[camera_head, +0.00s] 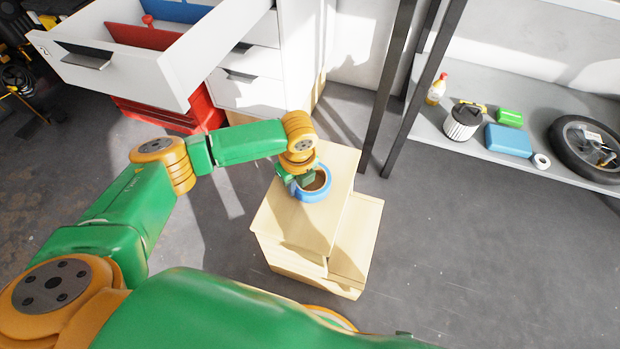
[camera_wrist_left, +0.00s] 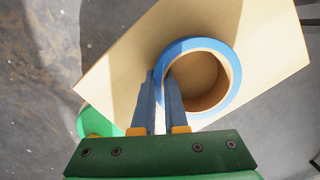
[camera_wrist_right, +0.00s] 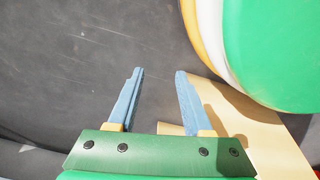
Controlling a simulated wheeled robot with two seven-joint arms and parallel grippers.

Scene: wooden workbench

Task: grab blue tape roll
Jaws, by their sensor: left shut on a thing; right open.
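The blue tape roll (camera_head: 316,192) lies flat on top of a small light-wood cabinet (camera_head: 290,222) in the head view. Its brown inner core shows. My left gripper (camera_head: 303,178) is at the roll's left side, shut on its wall. In the left wrist view the roll (camera_wrist_left: 226,62) is at upper right, and my left gripper (camera_wrist_left: 162,78) has one finger inside the ring and one outside. My right gripper (camera_wrist_right: 158,72) is open and empty in the right wrist view, over grey floor and beside light wood.
A white drawer unit (camera_head: 255,92) with an open drawer stands at upper left, with a red box (camera_head: 200,112) below. At right, a shelf (camera_head: 440,140) holds a blue box (camera_head: 508,141), a filter (camera_head: 462,122) and a wheel (camera_head: 590,145). Dark posts (camera_head: 400,90) stand behind the cabinet.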

